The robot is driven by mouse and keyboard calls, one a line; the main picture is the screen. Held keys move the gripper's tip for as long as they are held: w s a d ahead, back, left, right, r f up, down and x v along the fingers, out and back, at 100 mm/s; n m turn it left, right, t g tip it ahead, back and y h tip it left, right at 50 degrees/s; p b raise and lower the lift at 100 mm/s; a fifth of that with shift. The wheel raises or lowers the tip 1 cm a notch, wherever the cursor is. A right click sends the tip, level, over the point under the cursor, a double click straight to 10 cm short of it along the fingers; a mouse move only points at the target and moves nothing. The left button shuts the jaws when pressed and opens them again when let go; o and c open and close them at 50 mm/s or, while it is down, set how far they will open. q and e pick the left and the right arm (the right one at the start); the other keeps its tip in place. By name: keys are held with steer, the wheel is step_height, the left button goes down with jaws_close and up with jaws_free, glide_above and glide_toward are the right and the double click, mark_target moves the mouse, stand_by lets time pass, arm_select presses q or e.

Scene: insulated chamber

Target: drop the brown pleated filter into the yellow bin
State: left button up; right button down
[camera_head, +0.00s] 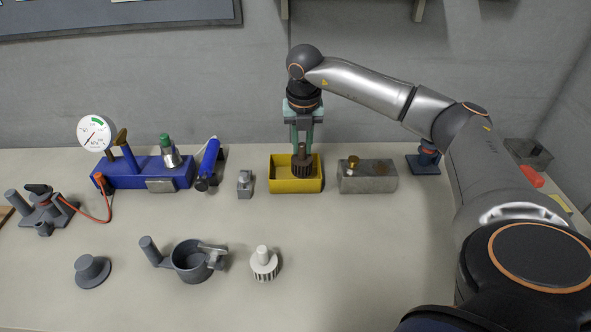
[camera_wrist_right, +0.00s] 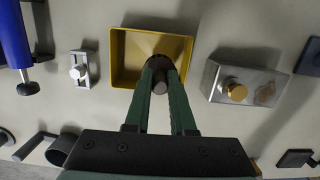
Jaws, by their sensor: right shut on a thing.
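The brown pleated filter (camera_head: 302,164) is upright in the jaws of my right gripper (camera_head: 302,143), over the yellow bin (camera_head: 296,186). My right gripper is shut on the filter's narrow top. In the head view the filter's lower part overlaps the bin's opening; I cannot tell whether it is below the rim. In the right wrist view the filter (camera_wrist_right: 159,66) shows dark between the green fingers, in front of the bin (camera_wrist_right: 124,60), and the fingers hide part of it. My left gripper is not in view.
A grey metal block (camera_head: 369,184) with a brass knob stands just right of the bin. A small grey clamp (camera_head: 245,184) is to its left. A white pleated filter (camera_head: 264,264) and a grey cup-shaped housing (camera_head: 190,262) stand nearer. The table's front right is clear.

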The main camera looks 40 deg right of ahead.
steer(key=shift+f, duration=0.4)
steer(key=c, duration=0.7)
jaws_free()
steer(key=r, duration=0.4)
steer(key=s+r, duration=0.1)
steer(key=r, duration=0.3)
steer(key=a+r, duration=0.1)
steer(key=r, duration=0.3)
steer(key=shift+s+a+r, duration=0.1)
steer(key=shift+s+r, duration=0.15)
